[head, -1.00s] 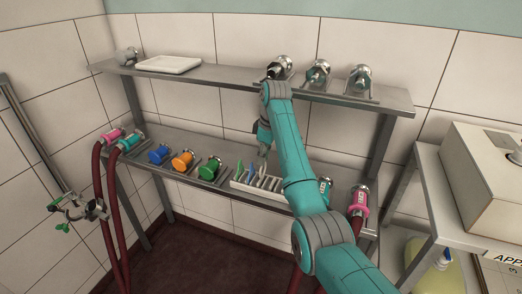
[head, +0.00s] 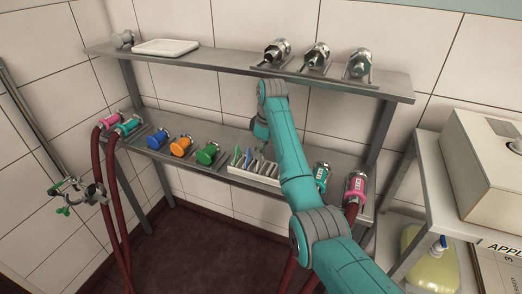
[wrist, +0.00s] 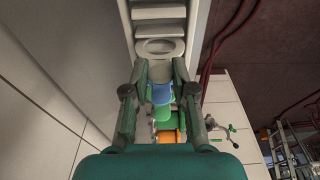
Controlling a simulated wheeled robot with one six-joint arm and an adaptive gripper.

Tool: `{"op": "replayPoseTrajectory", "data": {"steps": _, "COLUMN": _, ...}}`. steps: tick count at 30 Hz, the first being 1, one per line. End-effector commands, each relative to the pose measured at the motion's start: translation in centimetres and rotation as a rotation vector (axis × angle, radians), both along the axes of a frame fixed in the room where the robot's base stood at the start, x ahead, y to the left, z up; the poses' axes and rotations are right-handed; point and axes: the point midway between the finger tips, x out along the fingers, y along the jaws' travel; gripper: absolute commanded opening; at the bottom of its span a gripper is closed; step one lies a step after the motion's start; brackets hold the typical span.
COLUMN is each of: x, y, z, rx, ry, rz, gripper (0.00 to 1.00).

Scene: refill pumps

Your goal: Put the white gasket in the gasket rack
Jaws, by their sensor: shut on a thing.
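The white gasket (wrist: 160,47) shows in the wrist view as a pale ring with its tab between my fingertips. My gripper (wrist: 160,68) is shut on that tab. In the head view my gripper (head: 261,131) is just above the white gasket rack (head: 253,180) on the lower shelf. The rack's pale slots (wrist: 158,13) run past the ring in the wrist view. A blue gasket (head: 237,155) and a green gasket (head: 247,159) stand in the rack's left part. I cannot tell whether the white gasket touches the rack or is in a slot.
Blue (head: 158,139), orange (head: 181,146) and green (head: 208,154) fittings stand left of the rack. Teal (head: 321,176) and pink (head: 355,188) fittings stand right of it.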

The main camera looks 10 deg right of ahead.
Motion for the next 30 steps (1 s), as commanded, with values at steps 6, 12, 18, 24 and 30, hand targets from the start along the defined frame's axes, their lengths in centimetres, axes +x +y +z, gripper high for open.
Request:
{"op": "replayPoseTrajectory", "data": {"steps": 6, "x": 0.00, "y": 0.00, "z": -0.06, "rx": 0.000, "ry": 0.000, "rz": 0.000, "gripper": 0.11}}
{"op": "replayPoseTrajectory", "data": {"steps": 12, "x": 0.00, "y": 0.00, "z": -0.30, "rx": 0.000, "ry": 0.000, "rz": 0.000, "gripper": 0.11}}
{"op": "replayPoseTrajectory", "data": {"steps": 18, "x": 0.00, "y": 0.00, "z": -0.46, "rx": 0.000, "ry": 0.000, "rz": 0.000, "gripper": 0.43}}
{"op": "replayPoseTrajectory", "data": {"steps": 24, "x": 0.00, "y": 0.00, "z": -0.43, "rx": 0.000, "ry": 0.000, "rz": 0.000, "gripper": 0.55}}
{"op": "replayPoseTrajectory", "data": {"steps": 30, "x": 0.00, "y": 0.00, "z": -0.41, "rx": 0.000, "ry": 0.000, "rz": 0.000, "gripper": 0.55}}
